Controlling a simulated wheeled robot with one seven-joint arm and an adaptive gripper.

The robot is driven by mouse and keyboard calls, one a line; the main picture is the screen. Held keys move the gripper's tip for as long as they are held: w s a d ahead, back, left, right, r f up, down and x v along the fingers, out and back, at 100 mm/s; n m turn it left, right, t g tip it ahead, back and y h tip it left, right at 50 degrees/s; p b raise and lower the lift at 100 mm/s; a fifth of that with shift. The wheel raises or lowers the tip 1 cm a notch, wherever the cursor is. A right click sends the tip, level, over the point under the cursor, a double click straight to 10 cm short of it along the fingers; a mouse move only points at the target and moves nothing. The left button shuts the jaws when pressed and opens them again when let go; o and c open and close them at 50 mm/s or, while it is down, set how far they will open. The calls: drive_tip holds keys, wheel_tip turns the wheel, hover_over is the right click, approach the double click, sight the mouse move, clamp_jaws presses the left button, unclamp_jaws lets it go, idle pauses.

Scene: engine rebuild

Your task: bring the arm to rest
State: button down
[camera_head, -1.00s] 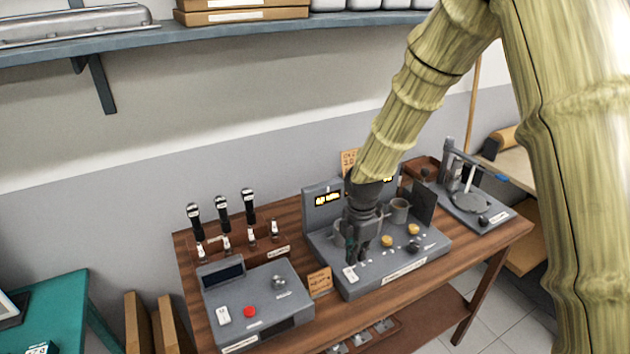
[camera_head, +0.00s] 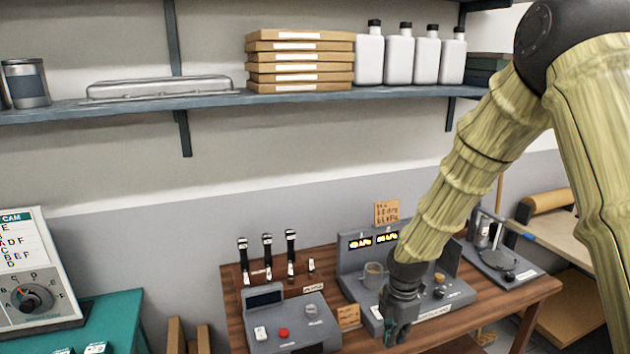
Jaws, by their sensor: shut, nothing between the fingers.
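My arm comes in from the upper right, with bamboo-like links and dark joints. My gripper (camera_head: 391,338) points downward in front of the grey twin-display station (camera_head: 357,282) on the wooden table. Its fingers are together with nothing seen between them. It covers part of the station's front. I cannot tell whether it touches the station.
The wooden table (camera_head: 238,308) also bears a grey box with a red button (camera_head: 283,333), a rack of black-topped tools (camera_head: 267,258) and a stand (camera_head: 497,252). A shelf (camera_head: 220,100) with boxes and white bottles (camera_head: 398,55) runs above. A green table (camera_head: 120,317) stands at left.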

drive_tip(key=s+f+m+b, duration=0.25)
drive_tip(key=s+f, duration=0.25)
drive_tip(key=f, duration=0.3)
drive_tip(key=s+f+m+y+b, duration=0.1)
drive_tip(key=s+f+m, duration=0.35)
drive_tip(key=f, duration=0.35)
drive_tip(key=s+f+m+b, duration=0.1)
drive_tip(key=s+f+m, duration=0.2)
drive_tip(key=s+f, duration=0.35)
drive_tip(key=s+d+f+m+b, duration=0.1)
drive_tip(key=s+f+m+b, duration=0.1)
drive_tip(key=s+f+m, duration=0.4)
drive_tip(key=s+d+f+m+h+b, duration=0.1)
drive_tip(key=s+f+m, duration=0.5)
drive_tip(key=s, duration=0.7)
wheel_tip(320, 180, down, 2)
drive_tip(key=shift+s+d+f+b, duration=0.25)
drive_tip(key=shift+s+d+b, duration=0.05)
drive_tip(key=shift+d+b, duration=0.45)
